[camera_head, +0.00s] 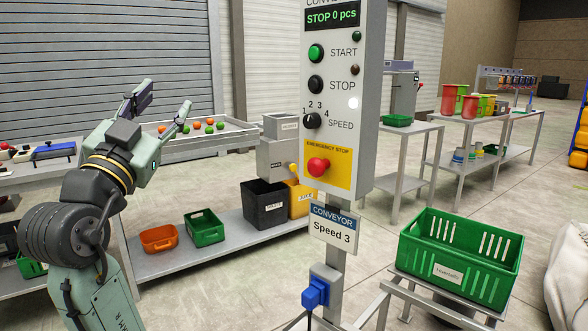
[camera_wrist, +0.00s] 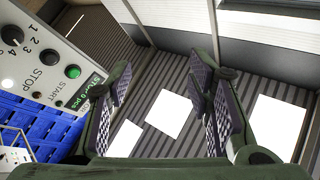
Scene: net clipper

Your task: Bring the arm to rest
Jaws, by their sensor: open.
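My gripper (camera_head: 166,108) is at the end of my raised arm on the left of the head view. Its two fingers are spread apart with nothing between them. In the wrist view both fingers of my gripper (camera_wrist: 160,105) show wide apart, with ribbed grey surface and white patches behind them. The conveyor control panel (camera_head: 342,75) stands right of my gripper in the head view, clear of it. The panel's face also shows at the upper left of the wrist view (camera_wrist: 45,55).
A bench with a tray of orange and green balls (camera_head: 203,128) is behind my gripper. Orange (camera_head: 159,238) and green (camera_head: 204,227) bins are on its lower shelf. A green crate (camera_head: 460,258) stands at the right. A blue-topped item (camera_head: 54,150) is on the left bench.

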